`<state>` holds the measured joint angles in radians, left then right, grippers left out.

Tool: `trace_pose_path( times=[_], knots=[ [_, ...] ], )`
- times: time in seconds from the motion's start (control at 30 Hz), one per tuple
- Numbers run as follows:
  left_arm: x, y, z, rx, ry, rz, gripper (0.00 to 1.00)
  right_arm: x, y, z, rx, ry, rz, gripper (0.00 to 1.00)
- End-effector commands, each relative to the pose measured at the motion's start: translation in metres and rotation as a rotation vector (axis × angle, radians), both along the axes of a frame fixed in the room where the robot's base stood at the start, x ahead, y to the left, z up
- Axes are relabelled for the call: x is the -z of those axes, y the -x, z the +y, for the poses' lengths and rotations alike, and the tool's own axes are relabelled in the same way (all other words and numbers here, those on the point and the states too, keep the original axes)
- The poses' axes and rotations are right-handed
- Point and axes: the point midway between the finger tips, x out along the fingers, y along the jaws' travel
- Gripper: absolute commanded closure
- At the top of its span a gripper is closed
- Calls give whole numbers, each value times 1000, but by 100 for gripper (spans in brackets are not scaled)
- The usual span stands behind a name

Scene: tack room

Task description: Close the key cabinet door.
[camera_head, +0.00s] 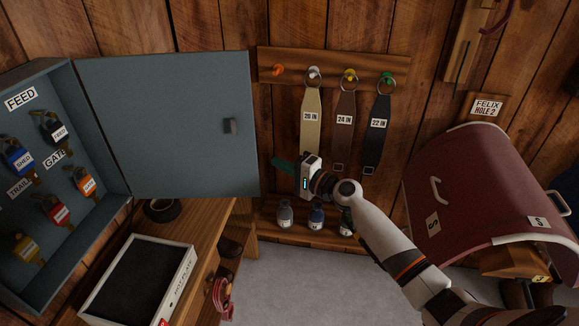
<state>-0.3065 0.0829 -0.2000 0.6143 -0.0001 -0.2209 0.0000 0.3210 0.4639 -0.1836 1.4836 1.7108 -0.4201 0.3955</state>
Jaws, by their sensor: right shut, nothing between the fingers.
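The key cabinet (60,255) is a grey-blue box on the wall at the left, with several labelled keys hanging inside. Its door (165,125) stands wide open, swung out to the right of the box. My right gripper (283,165) is shut and empty. It points left, just right of the door's lower right edge; I cannot tell whether it touches the door. My left gripper is not in view.
Straps hang from a peg rail (335,67) behind my right gripper. Small bottles (316,216) stand on a low shelf. A wooden bench (215,228) with a white-framed tray (187,270) lies below the door. A dark red saddle-like form (465,190) stands at the right.

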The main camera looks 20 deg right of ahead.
Motion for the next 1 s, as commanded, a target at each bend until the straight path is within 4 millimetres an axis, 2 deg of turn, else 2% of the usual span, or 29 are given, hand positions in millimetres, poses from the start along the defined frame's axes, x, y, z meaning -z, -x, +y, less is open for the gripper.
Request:
trace_pose_path(
  times=[0.1, 0.3, 0.4, 0.6, 1.0],
  knots=[
    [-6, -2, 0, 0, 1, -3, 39, -2, -21, 12, 0, -2, 0, 100],
    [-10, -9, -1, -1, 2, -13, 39, -1, -48, 28, 0, 0, 0, 100],
    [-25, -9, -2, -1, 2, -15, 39, -3, -30, 32, 0, 2, 3, 100],
    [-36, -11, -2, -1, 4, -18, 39, -2, -13, 39, 1, 2, 1, 100],
    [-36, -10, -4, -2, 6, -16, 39, 1, -8, 41, 1, 3, 1, 100]
  ],
)
